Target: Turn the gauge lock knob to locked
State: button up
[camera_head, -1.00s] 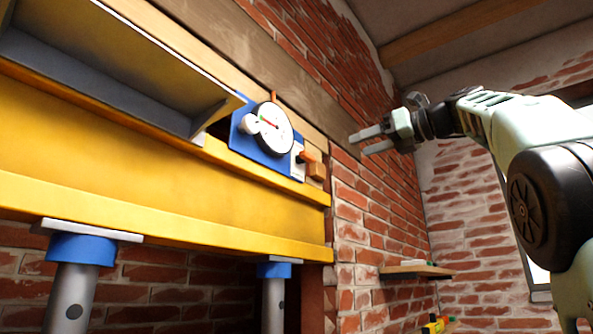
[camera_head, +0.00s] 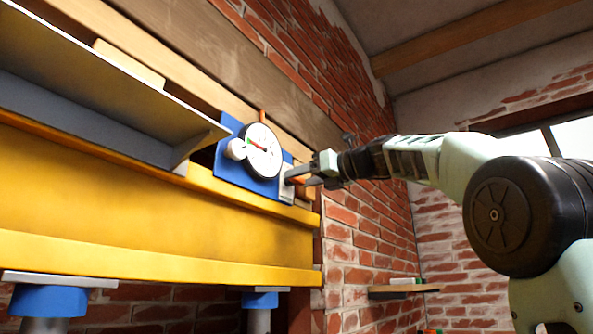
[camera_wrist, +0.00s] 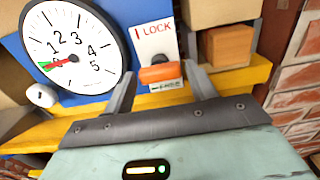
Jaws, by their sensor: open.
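The gauge (camera_head: 262,150) has a round white dial and sits on a blue plate (camera_head: 232,172) above the yellow beam; in the wrist view the dial (camera_wrist: 72,45) has its red and green hands near the low end. Right of it is a white LOCK plate (camera_wrist: 152,40) with an orange lock knob (camera_wrist: 160,73), its handle lying roughly level. My gripper (camera_head: 298,177) is at the lock plate. In the wrist view my open gripper (camera_wrist: 160,90) has one finger on each side of the knob, just short of it or around it; contact cannot be told.
A yellow beam (camera_head: 150,215) with a grey ledge runs along the wall on the left, resting on blue-topped jacks (camera_head: 48,300). Wooden blocks (camera_wrist: 225,46) are right of the lock plate. A small shelf (camera_head: 403,290) is on the brick wall lower right.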

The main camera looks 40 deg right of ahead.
jog(key=shift+p+x, duration=0.35)
jog(key=shift+x, duration=0.85)
jog(key=c, duration=0.7)
